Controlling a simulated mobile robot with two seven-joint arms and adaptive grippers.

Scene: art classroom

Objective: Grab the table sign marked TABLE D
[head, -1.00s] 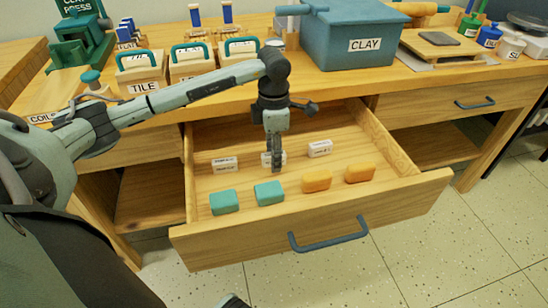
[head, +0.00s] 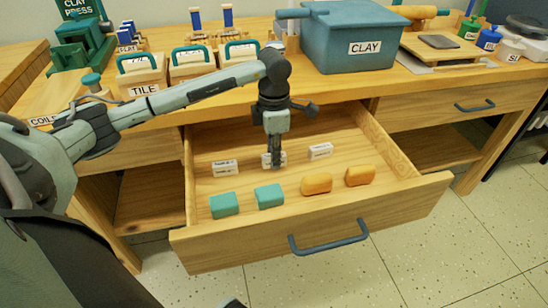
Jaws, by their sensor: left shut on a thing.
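Three small white signs with dark print lie in the open drawer (head: 415,203). One is at the left (head: 224,167), one in the middle (head: 281,158) and one at the right (head: 320,150). Their lettering is too small to read, so I cannot tell which is TABLE D. My left gripper (head: 275,162) points straight down into the drawer and is shut on the middle sign. Its fingers hide part of that sign. My right gripper is not in view.
Two teal blocks (head: 269,196) and two orange blocks (head: 317,183) lie near the drawer's front wall. A blue handle (head: 329,237) sticks out in front. Above, the tabletop holds a blue CLAY bin (head: 350,25) and a TILE box (head: 141,75).

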